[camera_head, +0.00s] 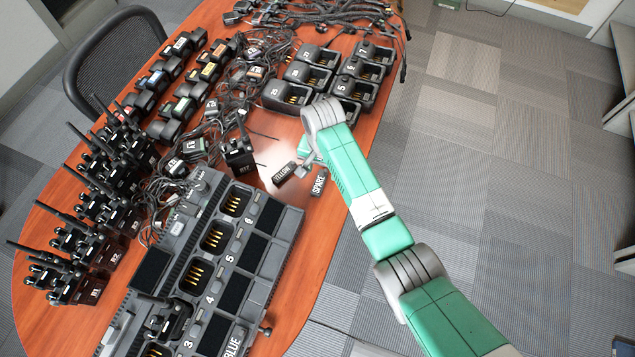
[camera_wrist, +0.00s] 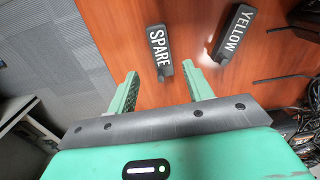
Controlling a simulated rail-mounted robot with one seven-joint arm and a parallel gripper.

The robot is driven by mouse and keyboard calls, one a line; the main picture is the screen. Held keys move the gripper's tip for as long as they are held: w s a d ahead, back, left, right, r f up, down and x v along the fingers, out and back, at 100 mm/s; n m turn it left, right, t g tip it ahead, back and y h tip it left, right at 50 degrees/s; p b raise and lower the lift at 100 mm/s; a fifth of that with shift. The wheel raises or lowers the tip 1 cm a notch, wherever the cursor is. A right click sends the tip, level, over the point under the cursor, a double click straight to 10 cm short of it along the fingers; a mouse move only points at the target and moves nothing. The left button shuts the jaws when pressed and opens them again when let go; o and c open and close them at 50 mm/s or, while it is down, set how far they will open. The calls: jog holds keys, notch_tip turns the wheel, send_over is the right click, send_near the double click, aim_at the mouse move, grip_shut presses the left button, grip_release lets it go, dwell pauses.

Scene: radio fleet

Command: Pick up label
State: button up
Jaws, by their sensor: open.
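Two small black labels lie on the wooden table. The SPARE label (camera_wrist: 159,50) is nearest the space ahead of my gripper (camera_wrist: 161,82) in the wrist view. The YELLOW label (camera_wrist: 233,35) lies to its right in that view. In the head view the SPARE label (camera_head: 319,182) is near the table's right edge and the YELLOW label (camera_head: 284,174) is left of it. A third label reading BLUE (camera_head: 233,340) is on the large charger. My gripper is open and empty, its two green fingers pointing toward the SPARE label. In the head view my arm hides much of the gripper.
A large multi-bay charger (camera_head: 262,292) stands at the front of the table (camera_head: 322,232). Single chargers (camera_head: 313,80) stand beyond the labels. Radios (camera_head: 85,240), batteries (camera_head: 185,105) and tangled cables (camera_head: 255,55) fill the left and back. A lone radio (camera_head: 239,154) stands near the labels.

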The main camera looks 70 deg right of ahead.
aim_at(320, 181)
jog(key=f, duration=0.1)
jog(key=f+b, duration=0.1)
jog(key=f, duration=0.1)
jog(key=f+b, duration=0.1)
jog(key=f, duration=0.1)
jog(key=shift+w+a+f, duration=0.1)
jog(key=shift+a, duration=0.15)
jog(key=shift+w, duration=0.1)
jog(key=c, duration=1.1)
jog(key=shift+o, duration=0.2)
jog(key=shift+r+p, duration=0.3)
jog(key=shift+r, duration=0.35)
jog(key=r+p, duration=0.1)
jog(key=r, duration=0.1)
jog(key=shift+s+a+r+p, duration=0.2)
jog(key=shift+s+r+p, duration=0.1)
jog(key=shift+r+p, duration=0.1)
jog(key=s+a+p, duration=0.2)
jog(key=s+a, duration=0.2)
jog(key=s, duration=0.2)
jog(key=s+a+r+p, duration=0.1)
jog(key=s+a+p, duration=0.1)
jog(key=s+a, duration=0.2)
jog(key=s, duration=0.2)
jog(key=shift+s+a, duration=0.25)
jog(key=shift+s, duration=0.15)
